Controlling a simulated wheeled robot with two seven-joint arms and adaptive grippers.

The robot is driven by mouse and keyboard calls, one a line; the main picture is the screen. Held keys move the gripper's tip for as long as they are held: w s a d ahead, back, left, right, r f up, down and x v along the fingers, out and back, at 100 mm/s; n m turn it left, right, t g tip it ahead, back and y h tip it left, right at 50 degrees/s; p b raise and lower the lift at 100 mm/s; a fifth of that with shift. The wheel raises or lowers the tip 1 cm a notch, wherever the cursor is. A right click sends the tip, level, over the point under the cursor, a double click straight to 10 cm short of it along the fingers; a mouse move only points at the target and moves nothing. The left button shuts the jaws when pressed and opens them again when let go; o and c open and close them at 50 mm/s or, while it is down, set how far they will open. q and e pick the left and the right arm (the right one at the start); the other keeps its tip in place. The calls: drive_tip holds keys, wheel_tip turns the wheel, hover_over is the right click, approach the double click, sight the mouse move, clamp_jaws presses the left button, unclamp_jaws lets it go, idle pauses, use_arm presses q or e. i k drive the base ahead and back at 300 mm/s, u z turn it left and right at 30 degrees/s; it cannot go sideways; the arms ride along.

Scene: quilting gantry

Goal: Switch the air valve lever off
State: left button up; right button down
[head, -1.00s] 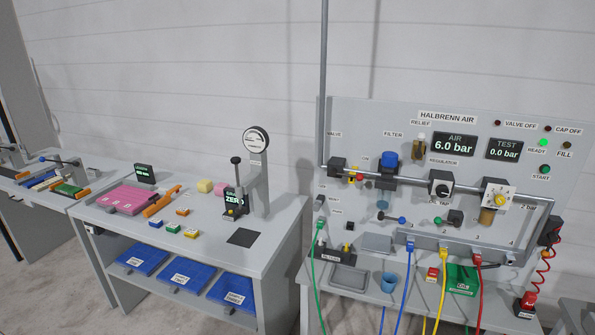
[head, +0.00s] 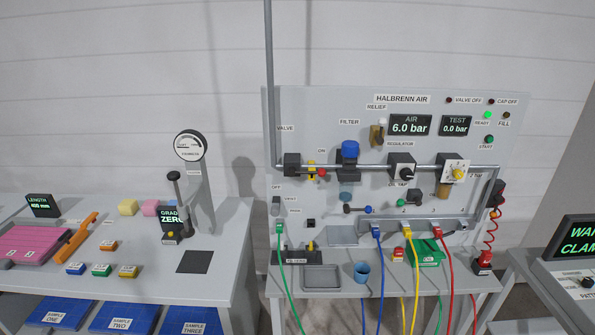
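The air valve (head: 292,164) is a dark block on the grey pipe at the left of the air panel, under a VALVE label. Just right of it is a small yellow part (head: 311,169) with a red knob (head: 321,173), which looks like the lever. It sits below the ON label (head: 321,151), along the pipe. The OFF label (head: 276,187) is lower left. The AIR display (head: 410,126) reads 6.0 bar and the TEST display (head: 456,126) reads 0.0 bar. Neither gripper is in view.
A bench shelf below the panel holds a grey tray (head: 321,289), a blue cup (head: 361,273) and a green box (head: 430,252). Coloured hoses hang over its front. A sample table (head: 217,256) stands left, and another station (head: 577,243) stands right.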

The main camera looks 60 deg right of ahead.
sight(321, 172)
drive_tip(key=z, duration=0.4)
drive_tip(key=i, duration=0.8)
drive_tip(key=z, duration=1)
drive_tip(key=i, duration=0.3)
drive_tip(key=z, duration=0.15)
